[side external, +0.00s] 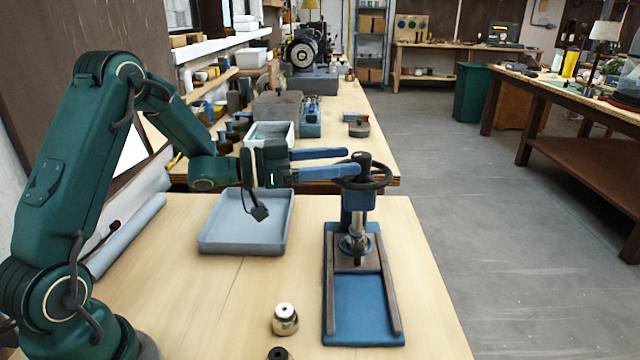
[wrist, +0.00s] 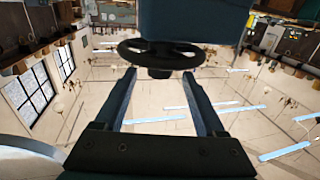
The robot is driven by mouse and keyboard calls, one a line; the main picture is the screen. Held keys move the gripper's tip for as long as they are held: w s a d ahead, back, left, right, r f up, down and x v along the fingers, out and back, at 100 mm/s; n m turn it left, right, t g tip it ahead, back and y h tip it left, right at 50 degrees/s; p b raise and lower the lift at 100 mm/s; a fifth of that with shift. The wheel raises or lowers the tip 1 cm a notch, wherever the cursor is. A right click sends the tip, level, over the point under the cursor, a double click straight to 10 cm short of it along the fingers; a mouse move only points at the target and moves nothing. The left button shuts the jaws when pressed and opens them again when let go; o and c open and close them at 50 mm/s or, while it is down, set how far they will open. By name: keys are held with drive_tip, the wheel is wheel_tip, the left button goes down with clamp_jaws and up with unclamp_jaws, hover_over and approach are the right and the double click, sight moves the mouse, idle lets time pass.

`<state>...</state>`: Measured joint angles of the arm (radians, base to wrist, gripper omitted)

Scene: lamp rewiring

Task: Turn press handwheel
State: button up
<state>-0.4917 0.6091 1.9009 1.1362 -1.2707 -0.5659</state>
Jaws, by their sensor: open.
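The black press handwheel (side external: 387,180) sits level on top of the blue press (side external: 357,200). It also shows in the wrist view (wrist: 160,60), just beyond my fingertips, with its hub roughly centred between them. My gripper (side external: 352,162) is open and empty, its two long blue fingers pointing right towards the wheel. In the side view the nearer finger overlaps the wheel's left rim; I cannot tell whether they touch. In the wrist view my gripper (wrist: 159,74) shows a wide gap between its fingers.
A grey tray (side external: 205,246) lies on the bench left of the press, with a dark connector-like piece (side external: 260,213) hanging above it. A small metal cylinder (side external: 285,322) stands left of the press base. The bench (side external: 430,300) right of the press is clear.

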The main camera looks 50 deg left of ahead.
sight(362, 154)
drive_tip(key=shift+x, duration=2.2)
drive_tip(key=shift+c, duration=0.4)
clamp_jaws()
drive_tip(key=shift+n+t+y, duration=0.3)
drive_tip(key=shift+n+y, duration=0.1)
drive_tip(key=shift+y, duration=0.2)
